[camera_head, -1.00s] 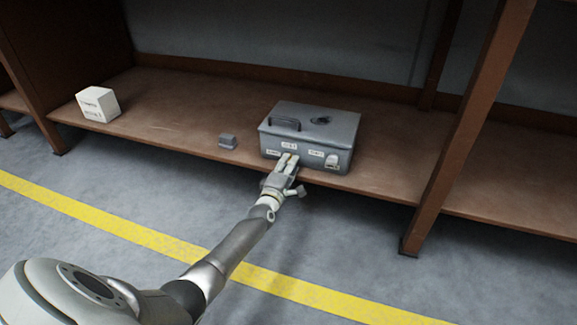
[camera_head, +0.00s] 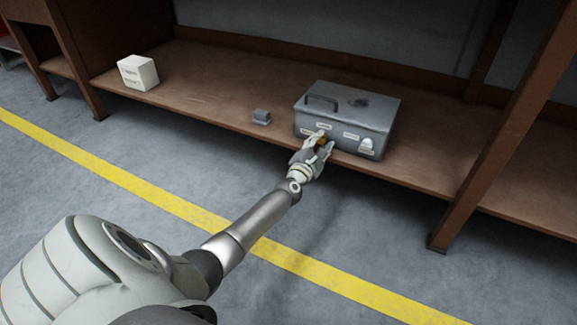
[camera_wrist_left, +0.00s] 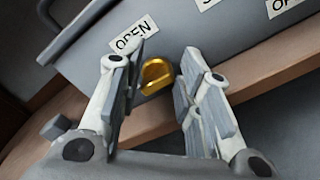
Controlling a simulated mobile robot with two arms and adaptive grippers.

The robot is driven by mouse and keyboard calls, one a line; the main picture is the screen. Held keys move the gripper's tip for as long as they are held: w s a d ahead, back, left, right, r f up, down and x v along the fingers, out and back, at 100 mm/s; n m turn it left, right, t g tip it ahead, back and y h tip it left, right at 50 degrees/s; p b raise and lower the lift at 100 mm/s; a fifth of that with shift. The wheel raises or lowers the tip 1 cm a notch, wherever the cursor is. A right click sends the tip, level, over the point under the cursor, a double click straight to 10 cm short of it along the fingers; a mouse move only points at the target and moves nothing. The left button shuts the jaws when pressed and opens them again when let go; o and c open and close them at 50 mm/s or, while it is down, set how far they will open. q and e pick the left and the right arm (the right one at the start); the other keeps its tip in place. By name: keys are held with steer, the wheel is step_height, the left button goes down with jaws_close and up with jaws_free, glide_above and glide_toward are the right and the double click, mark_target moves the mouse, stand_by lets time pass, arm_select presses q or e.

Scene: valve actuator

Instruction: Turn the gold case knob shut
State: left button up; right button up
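A grey metal case (camera_head: 350,108) sits on the brown shelf, with a handle on its lid and white labels on its front. The gold knob (camera_wrist_left: 157,75) is on the case's front, below and right of a tilted label reading OPEN (camera_wrist_left: 133,35). My left gripper (camera_head: 324,142) is at the case's front. In the left wrist view its fingers (camera_wrist_left: 163,62) are spread, one on either side of the knob with gaps between. In the head view the gripper mostly hides the knob. My right gripper is not in view.
A white knob (camera_head: 367,145) is on the front's right side. A brown post (camera_head: 500,135) stands right.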

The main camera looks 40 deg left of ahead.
arm_select(q)
steer(key=n, duration=0.2)
steer(key=n+b, duration=0.1)
steer(key=n, duration=0.1)
steer(key=shift+a+n, duration=0.2)
steer(key=shift+n, duration=0.1)
steer(key=s+d+m+g+h+p, duration=0.1)
steer(key=s+d+m+p, duration=0.3)
steer(key=s+p, duration=0.5)
steer(key=s+d+f+m+g+h+p, duration=0.1)
steer(key=s+d+m+g+p, duration=0.2)
steer(key=s+m+p, duration=0.5)
steer(key=s+d+f+m+g+h+p, duration=0.1)
steer(key=s+d+m+g+p, duration=0.2)
steer(key=s+m+p, duration=0.3)
steer(key=shift+s+d+f+m+g+h+p, duration=0.35)
steer(key=shift+s+d+p, duration=0.45)
steer(key=shift+s+p, duration=3.15)
steer(key=shift+w+r+p, duration=0.15)
steer(key=shift+w+p, duration=0.95)
steer(key=shift+w, duration=0.05)
